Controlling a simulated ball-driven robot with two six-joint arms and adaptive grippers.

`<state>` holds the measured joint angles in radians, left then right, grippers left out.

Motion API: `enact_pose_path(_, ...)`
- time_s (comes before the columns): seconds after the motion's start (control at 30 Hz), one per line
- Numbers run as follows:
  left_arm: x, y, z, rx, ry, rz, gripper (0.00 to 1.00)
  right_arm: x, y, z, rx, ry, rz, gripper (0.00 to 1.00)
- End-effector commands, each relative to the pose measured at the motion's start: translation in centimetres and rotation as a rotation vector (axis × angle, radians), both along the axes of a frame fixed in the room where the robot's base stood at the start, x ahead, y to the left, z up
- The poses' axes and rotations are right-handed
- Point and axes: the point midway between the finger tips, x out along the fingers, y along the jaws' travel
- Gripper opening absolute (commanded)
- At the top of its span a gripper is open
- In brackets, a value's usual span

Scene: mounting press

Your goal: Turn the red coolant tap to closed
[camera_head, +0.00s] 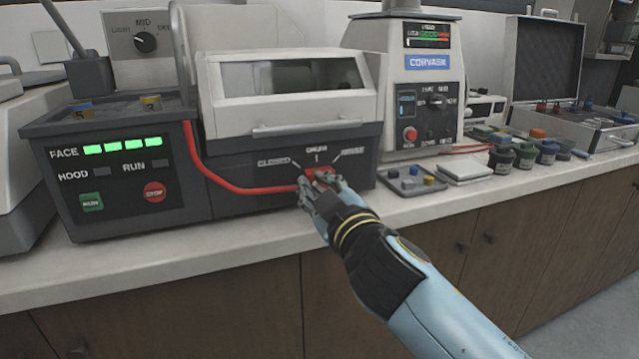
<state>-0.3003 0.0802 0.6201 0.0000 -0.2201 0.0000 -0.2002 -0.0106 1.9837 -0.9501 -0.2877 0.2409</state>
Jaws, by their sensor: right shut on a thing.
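The red coolant tap (314,173) sits on the dark front panel of the machine, below the hood. Labels fan out above it; the left one appears to read closed (274,162), with others at top and right. My right gripper (318,182) is at the tap with its fingers shut on it. The fingers hide much of the tap, so I cannot tell which label it points to. A red hose (215,178) runs down the panel and ends close to the tap. My left gripper is not in view.
The hood (290,90) with its front handle is down. Left of it is a panel with a green run button (91,202) and a red stop button (154,192). A small tray (412,181), a white pad (465,171) and several jars stand to the right.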

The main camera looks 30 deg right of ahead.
Motion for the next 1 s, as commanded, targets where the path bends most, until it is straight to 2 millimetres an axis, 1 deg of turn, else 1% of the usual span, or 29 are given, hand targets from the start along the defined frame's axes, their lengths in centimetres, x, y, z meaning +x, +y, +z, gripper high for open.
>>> enact_pose_path(0.3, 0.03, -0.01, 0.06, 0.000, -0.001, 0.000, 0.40, -0.01, 0.06, -0.22, -0.097, 0.026, -0.005, 0.00)
enact_pose_path(0.77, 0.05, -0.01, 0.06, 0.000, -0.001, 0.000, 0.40, 0.00, 0.07, -0.23, -0.109, 0.029, -0.005, 0.00)
enact_pose_path(0.8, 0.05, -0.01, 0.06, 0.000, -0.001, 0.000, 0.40, -0.01, 0.06, -0.24, -0.108, 0.029, -0.005, 0.16)
enact_pose_path(0.93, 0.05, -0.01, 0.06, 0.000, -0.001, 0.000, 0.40, 0.00, 0.10, -0.23, -0.107, 0.028, -0.003, 0.33)
enact_pose_path(1.0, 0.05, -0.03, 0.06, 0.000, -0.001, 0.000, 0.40, 0.02, 0.12, -0.20, -0.107, 0.027, -0.003, 0.35)
